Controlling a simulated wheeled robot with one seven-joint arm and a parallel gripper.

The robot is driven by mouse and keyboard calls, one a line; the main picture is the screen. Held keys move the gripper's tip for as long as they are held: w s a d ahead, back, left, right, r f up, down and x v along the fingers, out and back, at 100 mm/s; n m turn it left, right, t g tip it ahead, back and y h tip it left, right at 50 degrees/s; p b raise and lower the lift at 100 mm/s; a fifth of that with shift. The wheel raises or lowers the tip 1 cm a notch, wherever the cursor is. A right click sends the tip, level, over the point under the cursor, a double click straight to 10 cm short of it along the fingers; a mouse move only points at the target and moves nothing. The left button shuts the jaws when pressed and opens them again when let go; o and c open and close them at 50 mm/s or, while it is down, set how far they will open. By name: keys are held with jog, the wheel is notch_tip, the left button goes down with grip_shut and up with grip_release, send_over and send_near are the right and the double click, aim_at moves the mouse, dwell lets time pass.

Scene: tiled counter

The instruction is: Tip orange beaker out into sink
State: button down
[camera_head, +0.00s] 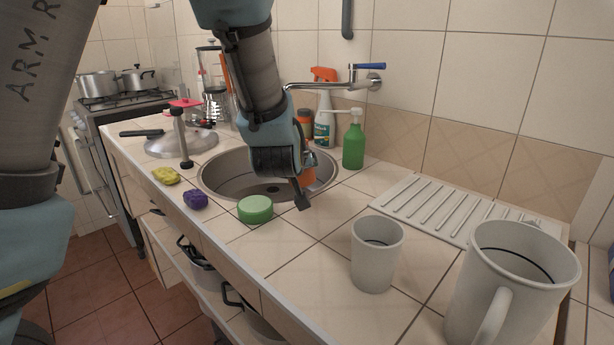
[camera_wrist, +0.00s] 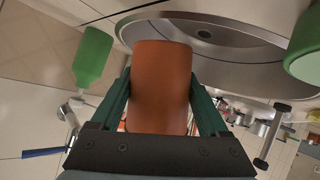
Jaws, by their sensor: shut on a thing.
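The orange beaker (camera_wrist: 158,88) is between the two fingers of my gripper (camera_wrist: 160,100) in the wrist view, and the gripper is shut on it. In the head view my gripper (camera_head: 301,188) is over the right part of the steel sink (camera_head: 215,183). Only a strip of the beaker (camera_head: 309,160) shows there behind my wrist, so its tilt and contents cannot be told. In the wrist view the sink basin (camera_wrist: 235,57) and its drain (camera_wrist: 204,34) lie beyond the beaker.
The tap (camera_head: 325,86), a spray bottle (camera_head: 325,120) and a green soap bottle (camera_head: 353,145) stand behind the sink. A green sponge (camera_head: 255,210) is at its front rim, with purple (camera_head: 195,200) and yellow (camera_head: 166,175) sponges left. A cup (camera_head: 375,265) and a large mug (camera_head: 505,295) stand right.

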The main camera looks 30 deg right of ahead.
jog(key=shift+w+a+f+b, duration=0.25)
jog(key=shift+w+b, duration=0.1)
jog(key=shift+w, duration=0.15)
jog(key=shift+w+g+b, duration=0.1)
jog(key=shift+g+b, duration=0.2)
jog(key=shift+s+r+n+g+h+b, duration=0.3)
jog(key=shift+r+n+g+h+b, duration=0.1)
jog(key=shift+n+g+b, duration=0.45)
jog(key=shift+r+p, duration=0.2)
jog(key=shift+p, duration=0.25)
jog(key=shift+s+d+r+n+g+p, duration=0.2)
jog(key=shift+n+g+p, duration=0.25)
jog(key=shift+p, duration=0.75)
jog(key=shift+s+g+p, duration=0.1)
jog(key=shift+g+p, duration=0.2)
jog(key=shift+p, duration=0.8)
jog(key=shift+f+n+h+p, duration=0.1)
jog(key=shift+n+h+p, duration=0.2)
jog(key=shift+p, duration=0.35)
jog(key=shift+f, duration=0.2)
